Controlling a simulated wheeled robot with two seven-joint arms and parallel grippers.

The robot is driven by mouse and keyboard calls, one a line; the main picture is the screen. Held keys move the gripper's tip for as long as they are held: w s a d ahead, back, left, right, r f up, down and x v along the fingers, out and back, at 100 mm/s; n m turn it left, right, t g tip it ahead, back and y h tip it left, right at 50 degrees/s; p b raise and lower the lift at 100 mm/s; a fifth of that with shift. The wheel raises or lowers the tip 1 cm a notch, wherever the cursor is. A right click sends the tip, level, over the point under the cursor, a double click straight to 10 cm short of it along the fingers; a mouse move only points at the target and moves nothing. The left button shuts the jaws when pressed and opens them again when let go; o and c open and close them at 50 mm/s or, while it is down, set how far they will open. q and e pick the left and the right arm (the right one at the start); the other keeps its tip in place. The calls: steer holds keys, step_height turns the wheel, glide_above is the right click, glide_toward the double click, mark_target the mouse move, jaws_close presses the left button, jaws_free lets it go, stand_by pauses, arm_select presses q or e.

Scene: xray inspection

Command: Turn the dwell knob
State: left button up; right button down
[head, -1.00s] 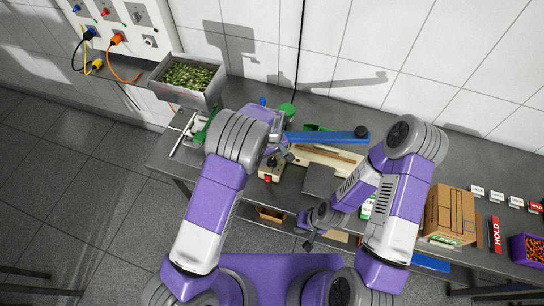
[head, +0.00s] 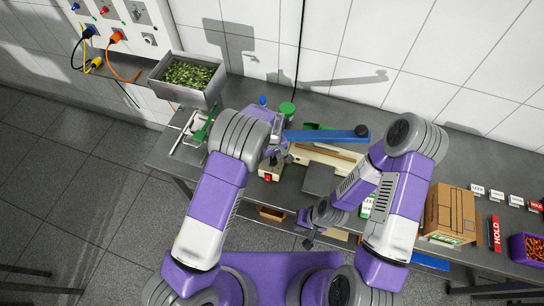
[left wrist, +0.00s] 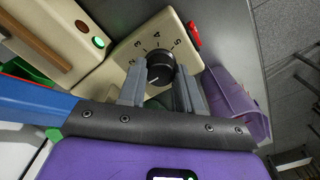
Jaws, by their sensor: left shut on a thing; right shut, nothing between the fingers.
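The dwell knob (left wrist: 160,67) is a black round knob with a white pointer mark, on a cream control box (left wrist: 147,38) with a numbered dial. In the head view the left gripper (head: 283,157) and the knob are partly hidden by my arm. My right gripper (head: 308,244) is shut and empty, in front of the table edge, away from the knob.
A blue bar (head: 325,136) with a black end lies behind the control box. A metal bin of green pieces (head: 190,76) is at the back left. A cardboard box (head: 450,214) and a red HOLD sign (head: 495,234) are at the right. A grey plate (head: 320,179) is beside the control box.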

mark_target(272, 159)
arm_select(q)
steer(key=m+b, duration=0.2)
steer(key=m, duration=0.2)
steer(key=shift+f, duration=0.1)
steer(key=shift+m+b, duration=1.05)
steer(key=shift+m, duration=0.85)
steer(key=o, duration=1)
steer(key=shift+o, duration=0.2)
step_height(272, 159, up, 8)
steer(key=shift+f, duration=0.1)
